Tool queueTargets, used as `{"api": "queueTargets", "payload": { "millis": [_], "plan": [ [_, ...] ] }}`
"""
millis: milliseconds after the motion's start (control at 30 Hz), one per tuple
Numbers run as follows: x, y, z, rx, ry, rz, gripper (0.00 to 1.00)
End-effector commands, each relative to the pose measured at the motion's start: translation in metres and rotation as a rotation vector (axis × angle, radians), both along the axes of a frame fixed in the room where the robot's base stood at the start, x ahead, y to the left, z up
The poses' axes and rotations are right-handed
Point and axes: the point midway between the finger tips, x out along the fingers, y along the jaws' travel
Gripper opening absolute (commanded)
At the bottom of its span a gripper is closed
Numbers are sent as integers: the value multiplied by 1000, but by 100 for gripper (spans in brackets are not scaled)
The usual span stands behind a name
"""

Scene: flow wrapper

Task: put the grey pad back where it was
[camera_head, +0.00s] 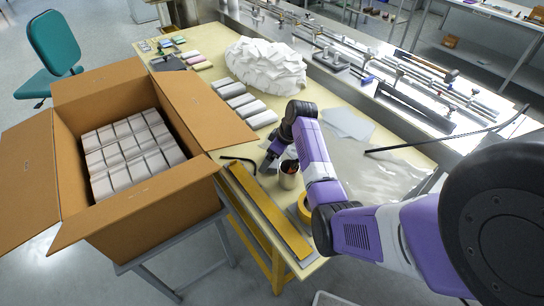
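My gripper (267,165) is dark and points down over the near part of the yellow-topped table, just left of a metal cup (289,176). Its fingertips are small and partly hidden, so I cannot tell whether they are open or hold anything. A dark grey flat piece (168,63) lies at the table's far left edge, well away from my gripper. Beside it are small flat pads in green, pink and pale colours (195,60). I cannot tell for sure which of these flat things is the grey pad.
An open cardboard box (150,205) full of white packs stands at the left on a grey stand. White packs (240,100) lie in a row on the table, with a white heap (265,63) behind. A yellow tape roll (305,207) sits near my arm. A metal machine runs along the back.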

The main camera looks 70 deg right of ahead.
Motion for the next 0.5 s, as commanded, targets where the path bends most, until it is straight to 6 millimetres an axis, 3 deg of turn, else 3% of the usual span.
{"api": "queueTargets", "payload": {
  "millis": [267, 500],
  "plan": [
    [-7, -1, 21, -2, -2, -1, 100],
    [-26, 0, 66, -4, -3, -2, 100]
  ]
}}
